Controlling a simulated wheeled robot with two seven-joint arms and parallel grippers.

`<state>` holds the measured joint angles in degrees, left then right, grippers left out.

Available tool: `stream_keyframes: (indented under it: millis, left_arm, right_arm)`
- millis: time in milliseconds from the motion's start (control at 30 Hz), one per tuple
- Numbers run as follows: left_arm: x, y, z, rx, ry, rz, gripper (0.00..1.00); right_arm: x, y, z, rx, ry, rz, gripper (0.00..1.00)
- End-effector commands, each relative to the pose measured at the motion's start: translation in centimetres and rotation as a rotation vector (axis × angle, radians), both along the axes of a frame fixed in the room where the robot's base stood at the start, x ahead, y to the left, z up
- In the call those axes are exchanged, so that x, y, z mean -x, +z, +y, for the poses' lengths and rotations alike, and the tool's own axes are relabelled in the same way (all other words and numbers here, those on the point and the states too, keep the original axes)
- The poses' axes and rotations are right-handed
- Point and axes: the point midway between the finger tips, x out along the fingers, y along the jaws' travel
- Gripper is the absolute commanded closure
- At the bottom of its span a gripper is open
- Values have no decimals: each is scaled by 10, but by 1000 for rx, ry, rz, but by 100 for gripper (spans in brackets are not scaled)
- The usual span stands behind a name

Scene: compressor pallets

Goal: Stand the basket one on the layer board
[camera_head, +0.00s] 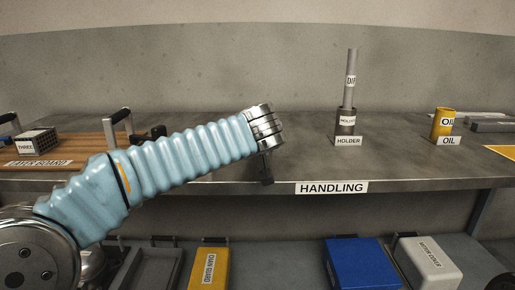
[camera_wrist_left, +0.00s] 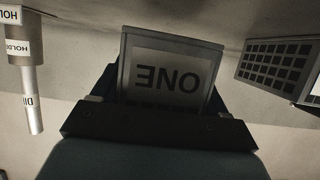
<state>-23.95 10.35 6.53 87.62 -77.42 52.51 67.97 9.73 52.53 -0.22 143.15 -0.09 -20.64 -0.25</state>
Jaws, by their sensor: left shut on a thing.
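Basket one (camera_wrist_left: 165,75) fills the middle of the left wrist view, its ONE label upside down there. My left gripper (camera_wrist_left: 160,118) is shut on it. Whether the basket touches the surface below cannot be told. In the head view my left arm crosses the left and middle; basket one cannot be made out there. The wooden layer board (camera_head: 85,152) lies at the left of the bench, partly hidden by my arm. Basket three (camera_head: 37,141) stands on it at the left, and a grey handle (camera_head: 117,120) rises behind my arm. My right gripper is not in view.
A holder (camera_head: 346,122) with a rod (camera_head: 351,78) and a yellow oil can (camera_head: 442,122) stand on the bench (camera_head: 400,160) to the right. Another perforated basket (camera_wrist_left: 275,62) shows right in the wrist view. Bins and boxes fill the lower shelf. Bench between holder and oil can is clear.

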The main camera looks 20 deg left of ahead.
Motion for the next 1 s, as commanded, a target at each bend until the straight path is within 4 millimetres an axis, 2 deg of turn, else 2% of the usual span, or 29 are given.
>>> stream_keyframes:
  millis: [100, 367, 533, 567, 600, 700, 1000]
  left_arm:
    - [0, -22, 0, -1, 0, 0, 76]
    - [0, -21, 0, 0, -1, -1, 76]
    - [0, -26, 0, 0, -1, -1, 76]
    - [0, -25, 0, 0, 0, 1, 22]
    - [0, -25, 0, 0, 0, 1, 16]
    - [0, -25, 0, 0, 0, 1, 1]
    - [0, -24, 0, 0, 0, 2, 1]
  right_arm:
    - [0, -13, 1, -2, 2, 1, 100]
    - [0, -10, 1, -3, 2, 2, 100]
    - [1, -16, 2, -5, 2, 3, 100]
    - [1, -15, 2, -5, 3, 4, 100]
    - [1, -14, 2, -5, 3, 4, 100]
    - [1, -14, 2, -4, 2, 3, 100]
    - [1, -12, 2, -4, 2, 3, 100]
